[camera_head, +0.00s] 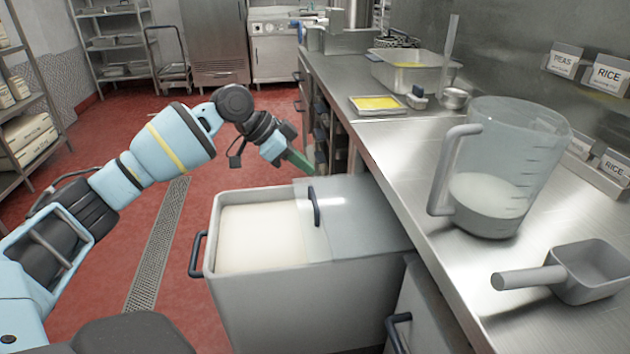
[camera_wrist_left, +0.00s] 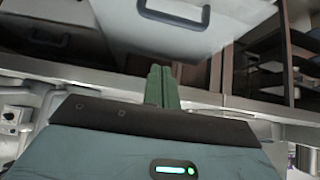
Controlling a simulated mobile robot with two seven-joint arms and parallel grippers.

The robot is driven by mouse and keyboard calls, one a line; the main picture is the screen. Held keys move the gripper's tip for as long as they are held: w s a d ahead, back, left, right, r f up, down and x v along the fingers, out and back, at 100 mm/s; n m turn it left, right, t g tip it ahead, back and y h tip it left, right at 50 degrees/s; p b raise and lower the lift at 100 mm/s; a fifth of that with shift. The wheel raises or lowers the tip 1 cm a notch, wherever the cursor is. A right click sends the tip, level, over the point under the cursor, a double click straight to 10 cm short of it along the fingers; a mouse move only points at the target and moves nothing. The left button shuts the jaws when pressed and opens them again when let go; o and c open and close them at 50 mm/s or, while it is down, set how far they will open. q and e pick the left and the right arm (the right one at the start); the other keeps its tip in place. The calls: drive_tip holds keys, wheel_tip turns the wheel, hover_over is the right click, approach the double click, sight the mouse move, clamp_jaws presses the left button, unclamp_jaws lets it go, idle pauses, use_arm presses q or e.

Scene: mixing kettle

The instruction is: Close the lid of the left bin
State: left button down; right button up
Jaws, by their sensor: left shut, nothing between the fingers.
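The bin (camera_head: 285,295) is a grey-white box with pale contents, standing against the counter in the head view. Its lid (camera_head: 365,215) is a smooth translucent panel covering the right part; the left part is open. A dark handle (camera_head: 314,206) stands at the lid's left edge. My left gripper (camera_head: 302,162), with green fingers, is shut and empty, just beyond the bin's far rim and apart from the handle. The closed fingers (camera_wrist_left: 160,85) also show in the left wrist view, below a pale panel with a dark handle (camera_wrist_left: 175,14). My right gripper is not in view.
The steel counter (camera_head: 400,160) on the right holds a measuring jug (camera_head: 495,195), a scoop (camera_head: 590,270) and a yellow-filled tray (camera_head: 377,104). A second dark handle (camera_head: 197,254) sticks out from the bin's left side. The red floor is open on the left.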

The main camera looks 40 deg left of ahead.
sight(315, 199)
use_arm(q)
drive_tip(key=b+x, duration=0.1)
drive_tip(key=x, duration=0.8)
drive_tip(key=shift+w+d+f, duration=0.15)
drive_tip(key=shift+w+f, duration=0.05)
drive_tip(key=shift+f, duration=0.25)
drive_tip(key=shift+s+a+f+b, duration=0.15)
drive_tip(key=shift+s+a+b, duration=0.15)
drive_tip(key=shift+s+a, duration=0.55)
drive_tip(key=shift+s+a+f, duration=0.1)
drive_tip(key=shift+s+a, duration=0.25)
drive_tip(key=shift+s, duration=0.2)
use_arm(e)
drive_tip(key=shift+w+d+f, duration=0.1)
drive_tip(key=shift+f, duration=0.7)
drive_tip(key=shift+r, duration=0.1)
